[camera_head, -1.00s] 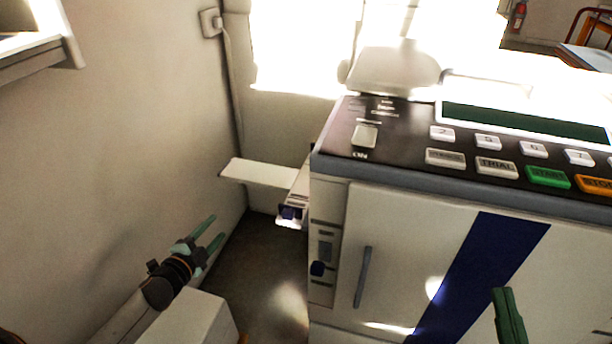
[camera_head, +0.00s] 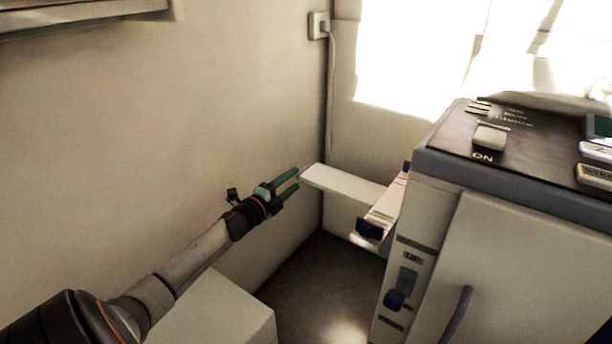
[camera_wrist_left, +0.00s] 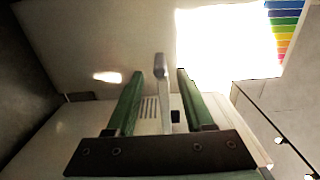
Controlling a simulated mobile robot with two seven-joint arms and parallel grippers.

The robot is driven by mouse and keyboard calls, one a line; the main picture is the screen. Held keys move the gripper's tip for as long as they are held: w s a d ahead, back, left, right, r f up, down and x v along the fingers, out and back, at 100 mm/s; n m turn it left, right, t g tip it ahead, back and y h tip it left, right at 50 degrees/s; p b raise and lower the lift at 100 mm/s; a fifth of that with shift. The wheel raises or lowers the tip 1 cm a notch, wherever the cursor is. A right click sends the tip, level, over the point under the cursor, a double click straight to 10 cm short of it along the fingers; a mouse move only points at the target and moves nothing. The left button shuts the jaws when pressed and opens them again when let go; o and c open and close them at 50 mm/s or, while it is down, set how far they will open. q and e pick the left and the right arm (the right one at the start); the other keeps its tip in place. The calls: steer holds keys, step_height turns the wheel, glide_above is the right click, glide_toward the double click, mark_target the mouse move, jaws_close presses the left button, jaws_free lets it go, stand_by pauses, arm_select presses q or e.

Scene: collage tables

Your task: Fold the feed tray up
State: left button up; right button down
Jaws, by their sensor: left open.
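The feed tray (camera_head: 345,187) is a flat white panel sticking out to the left from the side of the white machine (camera_head: 520,250), folded down and roughly level. My left gripper (camera_head: 297,180) is open, with its green fingers at the tray's free left end. In the left wrist view, a narrow pale bar (camera_wrist_left: 162,95), which looks like the tray seen nearly edge-on, stands between the two fingers of the left gripper (camera_wrist_left: 158,75). I cannot tell whether either finger touches it. My right gripper is out of view.
The wall (camera_head: 200,110) is close behind and left of my left gripper. The dark floor (camera_head: 325,285) below the tray is clear.

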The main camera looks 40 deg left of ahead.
mark_target(306, 168)
arm_select(q)
steer(key=shift+w+a+b, duration=0.2)
steer(key=shift+w+b, duration=0.35)
steer(key=shift+w, duration=1.2)
steer(key=shift+w+a+b, duration=0.15)
steer(key=shift+w+b, duration=0.4)
steer(key=shift+w, duration=1.15)
jaws_close()
steer(key=shift+f, duration=0.1)
